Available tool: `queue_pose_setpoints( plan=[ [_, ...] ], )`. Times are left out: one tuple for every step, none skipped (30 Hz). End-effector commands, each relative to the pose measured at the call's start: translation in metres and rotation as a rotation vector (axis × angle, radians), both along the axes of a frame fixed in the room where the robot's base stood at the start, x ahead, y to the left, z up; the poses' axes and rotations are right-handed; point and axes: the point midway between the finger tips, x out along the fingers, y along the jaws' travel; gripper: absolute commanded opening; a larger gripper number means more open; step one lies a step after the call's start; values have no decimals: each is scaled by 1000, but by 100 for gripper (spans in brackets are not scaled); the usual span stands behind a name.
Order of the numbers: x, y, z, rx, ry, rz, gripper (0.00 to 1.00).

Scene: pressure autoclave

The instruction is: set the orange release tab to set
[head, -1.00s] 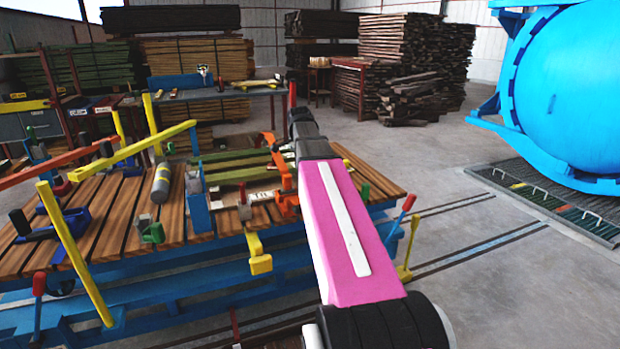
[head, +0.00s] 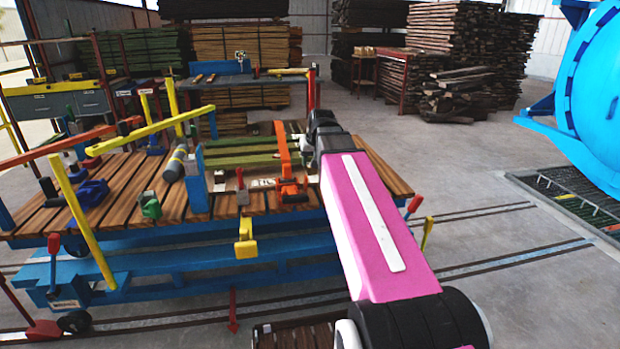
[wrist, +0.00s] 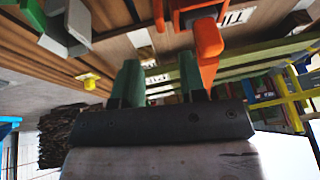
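An orange clamp-like part with a tall orange bar (head: 283,150) and a lower orange block (head: 292,190) stands on the slatted cart deck, beside a small white label (head: 262,183). I cannot tell for sure which orange piece is the release tab. In the wrist view an orange piece (wrist: 208,45) hangs close above the right fingertip, with the label (wrist: 235,16) beyond it. My gripper (wrist: 160,78) shows two green fingers apart with nothing between them. In the head view my pink arm reaches toward the deck's right part, and the fingers are hidden.
The blue-framed cart (head: 190,268) carries yellow bars, a grey cylinder (head: 175,163), a green block (head: 149,205) and a blue clamp (head: 92,192). A yellow bracket (head: 246,240) sticks out at its front edge.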

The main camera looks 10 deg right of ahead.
Motion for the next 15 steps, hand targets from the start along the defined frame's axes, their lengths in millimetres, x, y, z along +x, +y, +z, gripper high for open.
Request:
queue_pose_setpoints(
  plan=[
    [3,1,-6,0,3,-1,38],
    [4,1,-10,0,3,-1,38],
    [7,2,-15,0,2,-1,38],
    [9,2,-19,-1,2,-1,38],
    [10,2,-23,0,3,-2,38],
    [12,3,-29,0,4,-2,38],
    [14,3,-33,0,3,-2,38],
    [16,4,-37,0,2,-2,38],
    [18,4,-42,0,3,-2,38],
    [20,5,-47,0,4,-2,38],
    [22,5,-51,0,4,-3,38],
    [24,6,-56,0,3,-3,38],
    [26,6,-59,0,2,-3,38],
    [27,7,-63,0,3,-3,38],
    [29,7,-68,0,4,-3,38]
  ],
)
